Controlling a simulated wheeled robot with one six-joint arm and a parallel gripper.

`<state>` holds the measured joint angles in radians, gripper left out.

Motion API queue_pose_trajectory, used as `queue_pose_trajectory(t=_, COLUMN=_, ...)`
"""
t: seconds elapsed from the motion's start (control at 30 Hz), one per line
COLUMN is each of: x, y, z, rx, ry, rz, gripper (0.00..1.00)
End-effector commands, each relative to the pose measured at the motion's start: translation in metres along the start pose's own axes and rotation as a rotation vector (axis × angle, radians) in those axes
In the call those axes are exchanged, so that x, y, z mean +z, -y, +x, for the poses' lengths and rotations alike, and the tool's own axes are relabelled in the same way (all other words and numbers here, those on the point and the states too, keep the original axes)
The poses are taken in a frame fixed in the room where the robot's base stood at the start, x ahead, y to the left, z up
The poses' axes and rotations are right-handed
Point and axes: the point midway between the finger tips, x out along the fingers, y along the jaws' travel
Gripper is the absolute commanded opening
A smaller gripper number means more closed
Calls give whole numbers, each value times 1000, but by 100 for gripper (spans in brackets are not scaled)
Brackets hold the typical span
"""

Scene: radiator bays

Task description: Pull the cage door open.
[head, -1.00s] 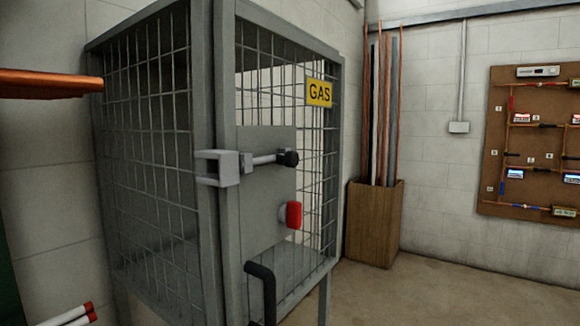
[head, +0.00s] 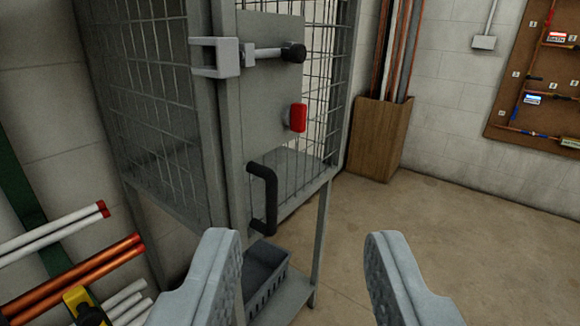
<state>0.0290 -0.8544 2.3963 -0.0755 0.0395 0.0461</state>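The grey mesh cage door (head: 233,120) stands at the upper middle of the view, on a cage with legs. A black D-shaped handle (head: 268,198) is on the door's lower left part. Above it are a red knob (head: 297,118) and a sliding bolt with a black end (head: 290,52). The bolt's bar runs left to a grey bracket (head: 214,56) on the cage frame; I cannot tell whether it sits inside the bracket. My gripper (head: 298,240) is open and empty, its fingers wide apart at the bottom, nearer to me than the handle and apart from it.
A dark plastic basket (head: 264,272) sits on a shelf under the cage. White and copper pipes (head: 80,270) stick out at the lower left. A wooden box (head: 378,135) holds tall pipes, and a brown board (head: 540,75) hangs on the right wall. The floor (head: 440,230) at right is clear.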

Motion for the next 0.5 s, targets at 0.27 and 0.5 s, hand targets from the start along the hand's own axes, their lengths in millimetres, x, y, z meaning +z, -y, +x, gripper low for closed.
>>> queue_pose_trajectory(t=0.27, x=-2, y=-28, z=77, rx=35, ry=-108, rz=-104, gripper=39)
queue_pose_trajectory(t=0.5, x=15, y=-41, z=136, rx=-41, ry=-175, rz=-178, gripper=39)
